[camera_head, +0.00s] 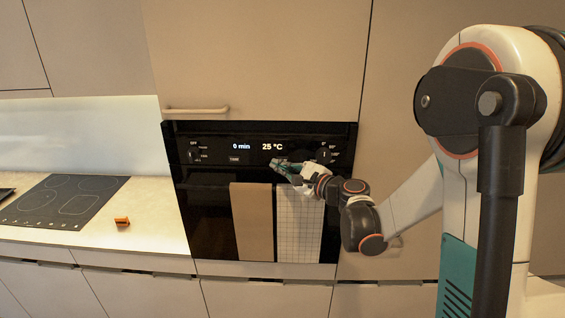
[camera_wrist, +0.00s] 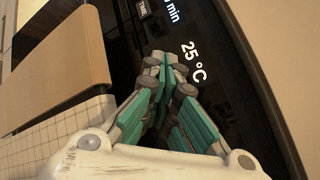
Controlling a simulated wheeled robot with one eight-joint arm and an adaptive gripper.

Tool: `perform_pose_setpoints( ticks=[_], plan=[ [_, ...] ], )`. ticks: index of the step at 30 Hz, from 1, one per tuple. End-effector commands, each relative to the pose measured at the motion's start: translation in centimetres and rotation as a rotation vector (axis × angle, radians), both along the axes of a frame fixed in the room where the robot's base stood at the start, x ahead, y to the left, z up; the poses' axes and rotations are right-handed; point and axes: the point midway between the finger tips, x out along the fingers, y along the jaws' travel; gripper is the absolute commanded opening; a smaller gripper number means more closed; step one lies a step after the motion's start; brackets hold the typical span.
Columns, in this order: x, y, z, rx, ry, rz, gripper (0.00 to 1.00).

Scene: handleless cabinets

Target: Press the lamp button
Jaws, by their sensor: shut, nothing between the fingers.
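The black oven control panel (camera_head: 222,140) shows "0 min" and "25 °C". My gripper (camera_head: 274,163) is shut and empty, with its fingertips at the panel just below the "25 °C" display (camera_head: 271,146). In the wrist view, the closed teal fingers (camera_wrist: 160,60) point at the black panel beside the "25 °C" text (camera_wrist: 193,62). I cannot make out a lamp button; the spot at the fingertips is hidden by them. I cannot tell whether the tips touch the panel.
A TIME button (camera_head: 239,159) lies left of my gripper. Knobs sit at the panel's left (camera_head: 193,153) and right (camera_head: 324,154). A brown towel (camera_head: 252,215) and a white checked towel (camera_head: 298,228) hang below. A cooktop (camera_head: 66,200) and small orange object (camera_head: 122,222) are on the left counter.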

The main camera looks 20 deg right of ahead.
Motion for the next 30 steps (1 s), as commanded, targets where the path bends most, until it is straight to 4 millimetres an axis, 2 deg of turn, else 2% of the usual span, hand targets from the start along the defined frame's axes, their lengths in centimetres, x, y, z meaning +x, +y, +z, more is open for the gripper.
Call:
perform_pose_setpoints(
  ticks=[15, 26, 30],
  plan=[
    [-4.1, 1.3, 0.0, 0.000, 0.000, 0.000, 0.00],
    [-4.3, 1.4, 0.0, -0.003, 0.000, 0.000, 0.00],
    [-4.8, 2.1, -0.4, -0.082, 0.002, 0.010, 0.00]
  ],
)
